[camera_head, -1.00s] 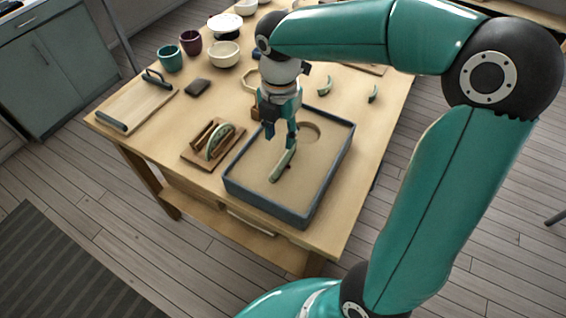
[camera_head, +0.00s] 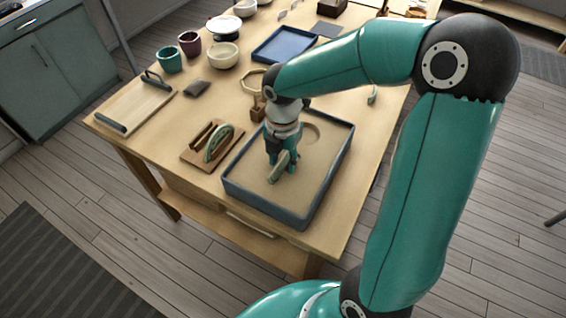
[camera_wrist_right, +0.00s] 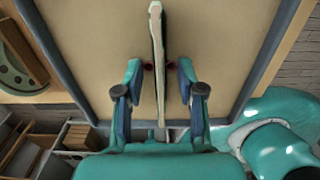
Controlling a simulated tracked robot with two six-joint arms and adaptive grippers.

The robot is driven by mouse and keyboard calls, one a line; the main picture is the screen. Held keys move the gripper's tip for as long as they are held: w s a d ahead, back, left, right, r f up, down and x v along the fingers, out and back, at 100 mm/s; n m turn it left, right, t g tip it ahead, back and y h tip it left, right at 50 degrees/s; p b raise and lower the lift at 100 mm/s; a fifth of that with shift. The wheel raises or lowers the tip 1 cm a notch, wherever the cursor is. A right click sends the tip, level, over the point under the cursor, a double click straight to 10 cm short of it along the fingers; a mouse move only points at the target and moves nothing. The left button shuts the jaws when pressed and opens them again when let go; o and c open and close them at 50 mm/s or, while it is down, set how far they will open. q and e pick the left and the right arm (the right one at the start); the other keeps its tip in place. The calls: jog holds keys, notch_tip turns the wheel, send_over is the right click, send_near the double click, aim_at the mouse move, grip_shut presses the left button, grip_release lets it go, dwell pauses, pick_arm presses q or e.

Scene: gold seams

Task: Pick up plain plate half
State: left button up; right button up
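A pale green plate half (camera_head: 276,174) stands on edge on the sand in the blue-grey tray (camera_head: 262,208). In the right wrist view the plate half (camera_wrist_right: 158,35) shows almost edge-on, as a thin pale strip. My right gripper (camera_head: 282,164) is down at it in the tray. In the wrist view its fingers (camera_wrist_right: 159,68) stand on either side of the strip, with small gaps visible, so it looks open. The plate half's face is mostly hidden. My left gripper is out of view.
Left of the tray, a wooden rack (camera_head: 193,155) holds another green plate half (camera_head: 217,144); dots show on it in the wrist view (camera_wrist_right: 12,78). A cutting board (camera_head: 138,104), cups, bowls and a blue tray (camera_head: 285,44) stand farther back.

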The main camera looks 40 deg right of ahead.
jog(key=shift+f, duration=0.15)
grip_shut()
dwell(0.4)
